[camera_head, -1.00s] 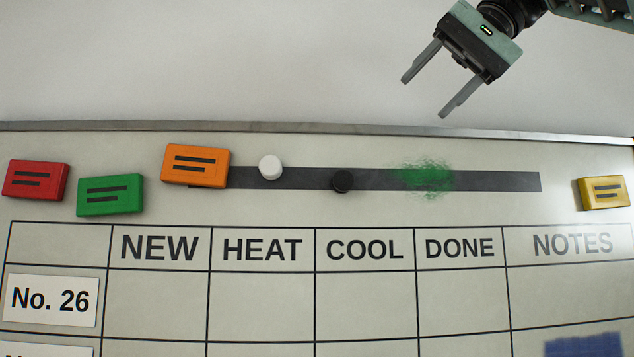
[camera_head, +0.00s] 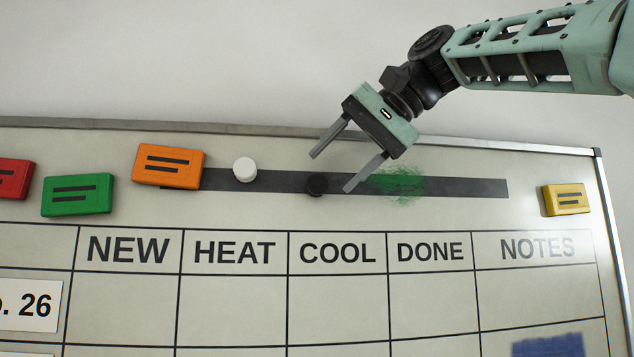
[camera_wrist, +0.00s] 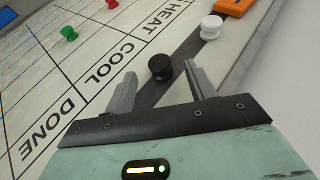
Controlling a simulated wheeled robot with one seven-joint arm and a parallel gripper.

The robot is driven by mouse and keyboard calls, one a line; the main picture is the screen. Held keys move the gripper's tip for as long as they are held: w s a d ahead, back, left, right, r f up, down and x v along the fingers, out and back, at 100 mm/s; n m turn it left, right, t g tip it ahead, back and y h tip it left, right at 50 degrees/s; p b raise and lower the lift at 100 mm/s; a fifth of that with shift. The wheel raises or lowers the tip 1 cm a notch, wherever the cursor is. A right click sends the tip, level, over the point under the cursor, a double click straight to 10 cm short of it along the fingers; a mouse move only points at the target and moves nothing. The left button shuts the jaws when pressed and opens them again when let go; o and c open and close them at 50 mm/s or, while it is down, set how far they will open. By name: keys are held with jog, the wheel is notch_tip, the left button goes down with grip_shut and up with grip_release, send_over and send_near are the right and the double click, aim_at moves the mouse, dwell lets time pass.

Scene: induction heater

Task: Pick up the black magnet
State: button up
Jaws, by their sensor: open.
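The black magnet (camera_head: 317,184) is a small round knob on the dark strip (camera_head: 450,187) near the top of the whiteboard, above the COOL column. It also shows in the wrist view (camera_wrist: 160,67), ahead of my fingers and roughly between their tips. My gripper (camera_head: 331,170) is open and empty, reaching down from the upper right, with its fingertips close to the magnet. In the wrist view my gripper (camera_wrist: 159,84) has its two fingers spread apart. I cannot tell whether either finger touches the magnet.
A white magnet (camera_head: 245,170) sits left of the black one on the strip. Orange (camera_head: 168,166), green (camera_head: 77,195), red (camera_head: 12,179) and yellow (camera_head: 566,199) blocks lie along the board's top. A green smudge (camera_head: 400,184) marks the strip. Red and green knobs show in the wrist view.

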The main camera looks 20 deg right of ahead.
aim_at(322, 180)
jog(key=shift+p+x, duration=0.3)
jog(key=shift+x, duration=1.25)
jog(key=c, duration=1)
jog(key=shift+s, duration=0.1)
jog(key=shift+s+r+b, duration=0.1)
jog(key=shift+r+b, duration=0.15)
jog(key=shift+b, duration=0.25)
notch_tip(322, 180, up, 7)
jog(key=shift+s+a+f+b, duration=0.1)
jog(key=shift+s+a+b, duration=1)
jog(key=shift+s, duration=3.2)
jog(key=shift+s+a+f+b, duration=0.1)
jog(key=shift+s+a+b, duration=1)
jog(key=shift+s, duration=3.2)
jog(key=shift+s+a+f+b, duration=0.1)
jog(key=shift+s+a+b, duration=1)
jog(key=shift+s, duration=3.2)
